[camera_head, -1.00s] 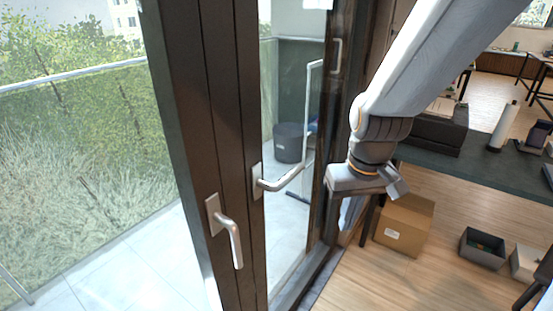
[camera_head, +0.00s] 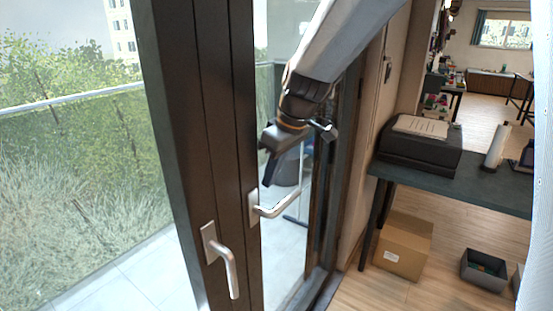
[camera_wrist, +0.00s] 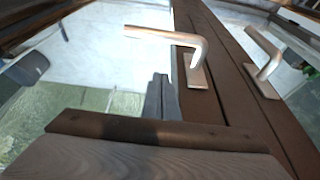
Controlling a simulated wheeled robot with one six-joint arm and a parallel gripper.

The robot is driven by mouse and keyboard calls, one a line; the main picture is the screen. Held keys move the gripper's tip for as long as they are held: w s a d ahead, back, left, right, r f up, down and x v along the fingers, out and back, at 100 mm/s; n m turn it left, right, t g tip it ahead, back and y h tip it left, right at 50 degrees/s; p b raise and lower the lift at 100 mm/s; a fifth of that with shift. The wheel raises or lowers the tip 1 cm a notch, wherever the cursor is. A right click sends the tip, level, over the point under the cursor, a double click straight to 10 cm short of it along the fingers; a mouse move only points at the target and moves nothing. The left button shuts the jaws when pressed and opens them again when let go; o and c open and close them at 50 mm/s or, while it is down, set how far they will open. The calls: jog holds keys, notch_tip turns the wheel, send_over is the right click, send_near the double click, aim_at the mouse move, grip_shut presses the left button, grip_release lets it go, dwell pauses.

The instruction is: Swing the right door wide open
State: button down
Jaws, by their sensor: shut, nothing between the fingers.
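The right door (camera_head: 243,120) has a dark brown frame and glass. Its silver handle (camera_head: 280,208) is turned level and points right. My gripper (camera_head: 269,180) is shut and empty, in front of the glass just above this handle, apart from it as far as I can tell. In the wrist view the shut fingers (camera_wrist: 161,98) show below the level handle (camera_wrist: 165,35). The left door (camera_head: 175,130) has a silver handle (camera_head: 226,262) hanging down. The two stiles look side by side; I cannot tell whether there is a gap.
A dark table (camera_head: 490,190) with a black printer (camera_head: 421,150) and a white roll (camera_head: 495,147) stands at the right. A cardboard box (camera_head: 403,246) and a grey bin (camera_head: 484,270) sit on the wood floor. The tiled balcony outside has a glass railing.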

jog(key=shift+s+d+f+p, duration=0.5)
jog(key=shift+d+f, duration=0.1)
jog(key=shift+f, duration=0.2)
jog(key=shift+s+d+f+p, duration=0.5)
jog(key=shift+d+f, duration=0.1)
jog(key=shift+f, duration=0.15)
